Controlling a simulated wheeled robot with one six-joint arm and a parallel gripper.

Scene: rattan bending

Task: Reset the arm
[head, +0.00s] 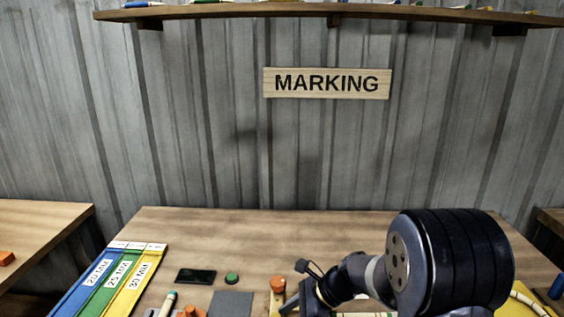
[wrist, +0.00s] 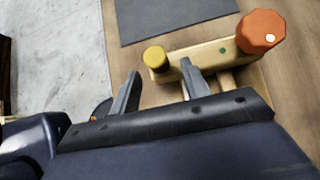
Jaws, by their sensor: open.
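My gripper (wrist: 160,88) is open in the wrist view, its two grey fingers apart with nothing seen between them. A wooden bar with a yellow knob (wrist: 154,57) and an orange knob (wrist: 261,31) lies just past the fingertips. The right fingertip overlaps the bar in the picture; I cannot tell whether it touches. In the head view my gripper (head: 290,303) is low over the front of the wooden table (head: 240,225), partly hidden by my arm.
Blue, green and yellow strips marked 20, 25 and 30 MM (head: 118,273) lie at the table's left. A dark flat device (head: 196,276), a green round piece (head: 232,279) and a grey mat (head: 231,304) are near the middle. A MARKING sign (head: 326,83) hangs behind.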

